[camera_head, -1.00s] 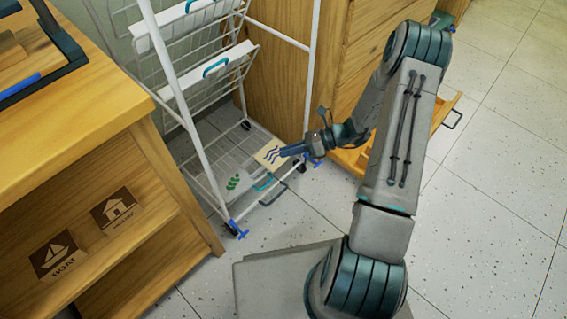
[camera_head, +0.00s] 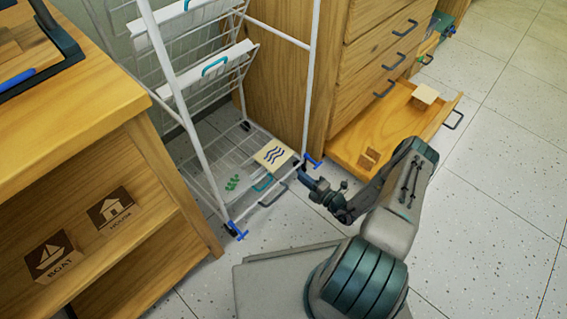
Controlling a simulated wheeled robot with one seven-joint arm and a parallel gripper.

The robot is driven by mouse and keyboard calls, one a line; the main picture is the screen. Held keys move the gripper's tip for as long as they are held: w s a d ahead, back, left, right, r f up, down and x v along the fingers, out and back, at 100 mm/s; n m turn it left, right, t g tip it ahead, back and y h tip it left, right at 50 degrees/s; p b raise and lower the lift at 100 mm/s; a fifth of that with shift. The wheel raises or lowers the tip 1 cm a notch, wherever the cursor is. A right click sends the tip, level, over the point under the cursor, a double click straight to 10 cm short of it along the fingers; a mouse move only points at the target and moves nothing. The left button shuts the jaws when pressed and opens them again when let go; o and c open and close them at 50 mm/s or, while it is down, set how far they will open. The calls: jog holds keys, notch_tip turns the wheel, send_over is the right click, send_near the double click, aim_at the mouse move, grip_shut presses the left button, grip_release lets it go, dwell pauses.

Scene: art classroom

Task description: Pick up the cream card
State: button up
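The cream card (camera_head: 273,154) with dark wavy lines is at the lower front of the white wire rack (camera_head: 163,70), near its right front leg. Whether it lies flat on the lower shelf or is slightly raised is hard to tell. My gripper (camera_head: 303,176) is to the right of and below the card in the picture, apart from it. It holds nothing that I can see. Its fingers are too small and dark to show whether they are open or shut.
A green leaf print (camera_head: 233,183) lies on the lower shelf beside the card. Blue feet (camera_head: 236,229) stick out at the rack's front. An open drawer (camera_head: 390,125) holding wooden blocks juts out at right. A wooden shelf unit (camera_head: 150,165) stands left. Speckled floor (camera_head: 500,190) is clear at right.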

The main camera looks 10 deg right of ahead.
aim_at(286, 160)
jog(key=b+x, duration=0.2)
jog(key=x, duration=0.7)
jog(key=shift+w+a, duration=0.1)
grip_shut()
jog(key=shift+r+p, duration=1.1)
jog(key=shift+r, duration=0.3)
jog(key=shift+f, duration=0.1)
jog(key=s+d+r+p, duration=0.5)
jog(key=s+d, duration=0.3)
jog(key=s, duration=0.3)
